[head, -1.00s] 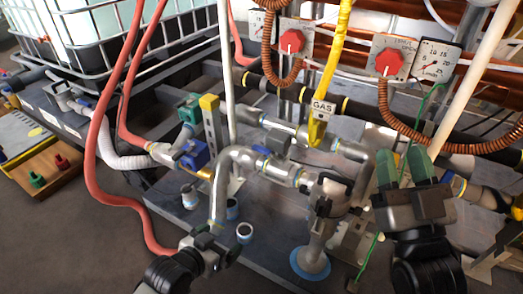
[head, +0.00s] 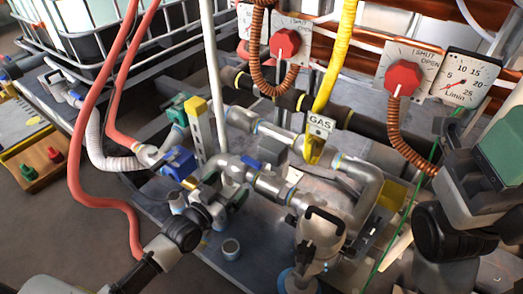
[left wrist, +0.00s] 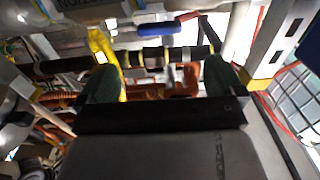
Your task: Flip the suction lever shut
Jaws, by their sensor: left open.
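A small blue lever (head: 250,163) sits on the grey metal pipework in the middle of the head view. A blue lever (left wrist: 170,28) also shows in the left wrist view, ahead of and between the fingers; I read it as the suction lever, though no label is legible. My left gripper (head: 216,186) is open just left of the lever, apart from it, partly hidden behind its own wrist. Its two dark green fingers show apart with nothing held in the left wrist view (left wrist: 155,82). My right gripper (head: 470,140) is at the right edge, its fingers partly out of frame.
A yellow hose with a GAS tag (head: 321,123), red dials (head: 403,77) and a grey pump (head: 320,235) are nearby. Red hoses (head: 88,130) hang at left.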

